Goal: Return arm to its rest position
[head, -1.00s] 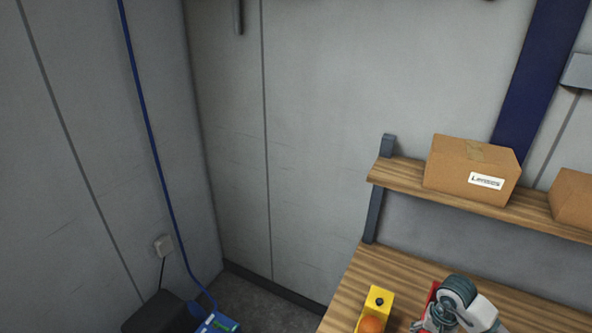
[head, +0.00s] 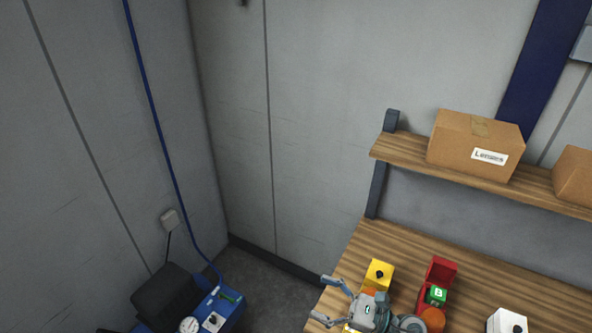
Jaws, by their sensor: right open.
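My right gripper (head: 333,301) is at the bottom of the head view, by the left edge of the wooden table (head: 390,246). Its fingers point left and are spread apart, with nothing between them. Its wrist covers part of a yellow block or holder (head: 379,272), which has an orange part mostly hidden below it. To the right of the wrist is a red holder (head: 443,270) with a green piece (head: 436,295) bearing a white mark and an orange round part (head: 432,318). My left gripper does not show.
A wooden shelf (head: 400,150) above the table carries a cardboard box (head: 474,142) labelled Lenses and a second box (head: 575,178). A white block (head: 507,322) stands at the table's front right. A blue machine (head: 222,309) with a gauge and a dark box (head: 165,296) are at lower left.

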